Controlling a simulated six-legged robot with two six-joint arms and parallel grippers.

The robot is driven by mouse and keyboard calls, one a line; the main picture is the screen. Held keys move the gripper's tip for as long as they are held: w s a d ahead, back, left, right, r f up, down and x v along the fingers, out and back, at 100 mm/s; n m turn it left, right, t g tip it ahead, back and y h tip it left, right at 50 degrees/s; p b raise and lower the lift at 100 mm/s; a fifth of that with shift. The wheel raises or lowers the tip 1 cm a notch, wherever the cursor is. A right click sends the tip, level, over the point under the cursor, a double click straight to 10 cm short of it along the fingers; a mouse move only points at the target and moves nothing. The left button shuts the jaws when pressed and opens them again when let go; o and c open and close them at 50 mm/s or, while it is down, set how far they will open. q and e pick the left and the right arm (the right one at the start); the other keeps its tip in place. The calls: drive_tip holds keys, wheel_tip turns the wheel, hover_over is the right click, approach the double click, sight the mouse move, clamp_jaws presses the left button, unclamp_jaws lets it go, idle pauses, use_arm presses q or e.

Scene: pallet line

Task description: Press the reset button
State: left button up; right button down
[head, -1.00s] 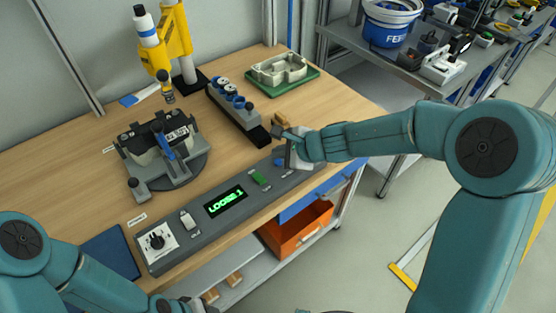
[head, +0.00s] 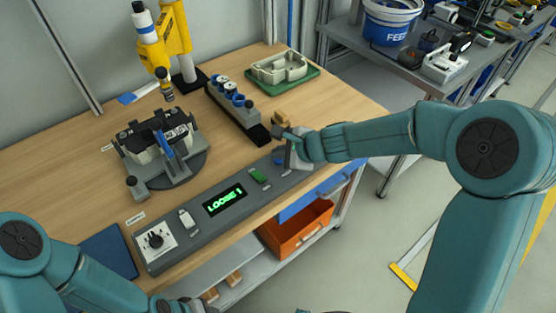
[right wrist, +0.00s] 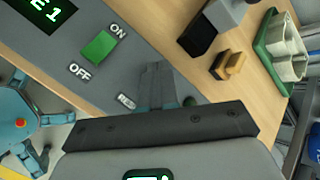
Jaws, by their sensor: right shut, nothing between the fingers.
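The grey control panel (head: 161,259) runs along the bench's front edge. Its green display (head: 225,199) appears to read "LOOSE 1". The blue reset button (head: 279,160) is near the panel's right end, partly covered by my right gripper (head: 283,140). In the right wrist view, the shut, empty fingers (right wrist: 154,76) lie over the panel beside a partly hidden label (right wrist: 126,101) starting "RE". Blue shows at both sides of the fingers; I cannot tell whether they touch the button. My left arm is at the lower left; its gripper is mostly cut off at the bottom edge.
A green ON/OFF switch (right wrist: 99,47) is beside the label. A black dial (head: 155,240) is at the panel's left end. A fixture (head: 165,150), a socket rack (head: 233,105) and a green tray (head: 282,72) stand behind. An orange bin (head: 298,230) is below the bench.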

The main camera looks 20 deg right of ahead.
sight(280, 162)
drive_tip(key=shift+f+b, duration=0.45)
drive_tip(key=shift+f, duration=0.05)
idle(0.8)
drive_tip(key=shift+r, duration=0.15)
drive_tip(key=shift+r+p, duration=0.75)
drive_tip(key=shift+p, duration=0.1)
wheel_tip(280, 162, up, 5)
drive_tip(key=p, duration=0.5)
drive_tip(key=shift+r, duration=0.1)
idle(0.6)
